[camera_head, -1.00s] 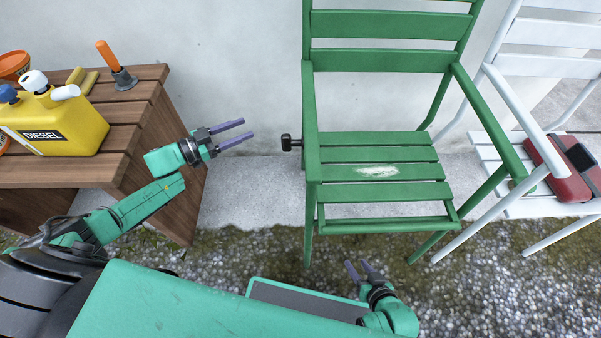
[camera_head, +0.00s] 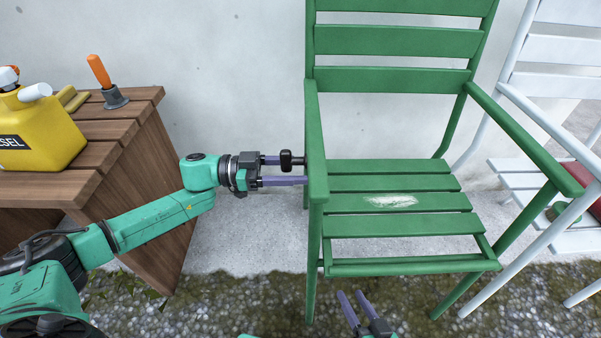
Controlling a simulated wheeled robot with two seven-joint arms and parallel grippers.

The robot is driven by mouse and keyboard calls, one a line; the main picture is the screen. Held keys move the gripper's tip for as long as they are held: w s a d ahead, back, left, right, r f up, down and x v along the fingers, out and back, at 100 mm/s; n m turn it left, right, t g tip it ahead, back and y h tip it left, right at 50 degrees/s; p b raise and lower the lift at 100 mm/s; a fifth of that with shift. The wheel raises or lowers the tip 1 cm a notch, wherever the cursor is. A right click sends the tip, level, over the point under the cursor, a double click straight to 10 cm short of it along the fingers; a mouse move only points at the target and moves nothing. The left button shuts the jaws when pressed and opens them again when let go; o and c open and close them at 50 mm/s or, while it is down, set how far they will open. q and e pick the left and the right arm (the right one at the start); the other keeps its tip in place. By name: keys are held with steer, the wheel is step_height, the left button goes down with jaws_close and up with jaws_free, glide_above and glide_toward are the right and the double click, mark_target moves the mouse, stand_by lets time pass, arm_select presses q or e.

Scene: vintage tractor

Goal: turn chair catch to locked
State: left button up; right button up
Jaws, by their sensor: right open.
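The chair catch (camera_head: 287,160) is a small black knob on a short stem at the left side of the green chair (camera_head: 400,201), at seat height. My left gripper (camera_head: 295,171) is at the catch, level and pointing right, with its two purple fingers apart. The knob overlaps the upper finger in the picture; the lower finger passes below it and reaches the chair's left side. I cannot tell whether either finger touches the knob. My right gripper (camera_head: 351,295) is open and empty at the bottom edge, in front of the chair and away from the catch.
A wooden table (camera_head: 110,155) stands at the left with a yellow diesel can (camera_head: 45,130) and an orange-handled tool (camera_head: 100,72). A white chair (camera_head: 525,165) holding a red item (camera_head: 590,163) stands close at the right. A pale wall is behind.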

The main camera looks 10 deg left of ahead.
arm_select(q)
steer(key=shift+w+d, duration=0.1)
steer(key=shift+d, duration=0.3)
jaws_close()
